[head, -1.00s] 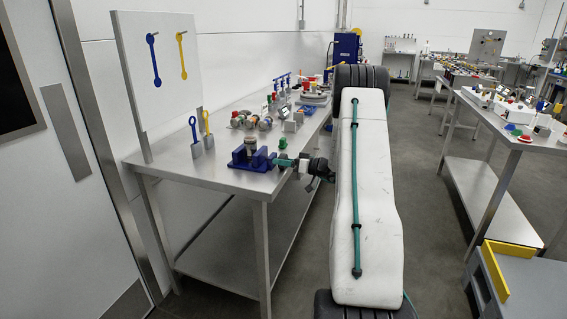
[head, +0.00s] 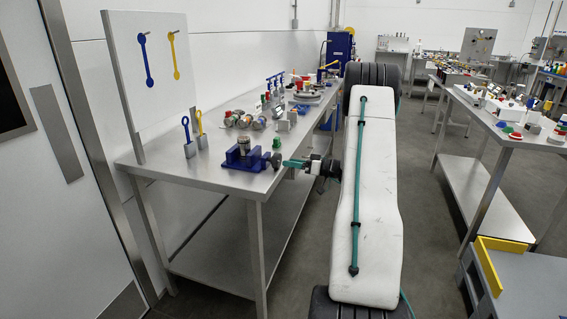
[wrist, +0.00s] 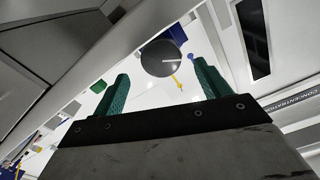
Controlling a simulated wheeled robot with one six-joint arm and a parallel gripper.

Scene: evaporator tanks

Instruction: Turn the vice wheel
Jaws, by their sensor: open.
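The blue vice (head: 241,158) stands near the front edge of the steel table and holds a dark upright cylinder (head: 244,145). Its round dark wheel (head: 276,160) faces right, towards my gripper. My gripper (head: 287,163) is just right of the wheel at the table edge, with its teal fingers pointing at it. In the wrist view, my gripper (wrist: 160,70) is open, with its two teal fingers spread apart. The wheel (wrist: 162,58) appears as a dark disc in the gap, seemingly beyond the fingertips and not gripped. Part of the vice shows behind it.
A blue tool (head: 187,134) and a yellow tool (head: 201,128) stand in holders behind the vice. A white board (head: 160,75) rises at the table's left end. Several cylinders and a green-topped part (head: 277,143) lie further back. The aisle right of my arm is clear.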

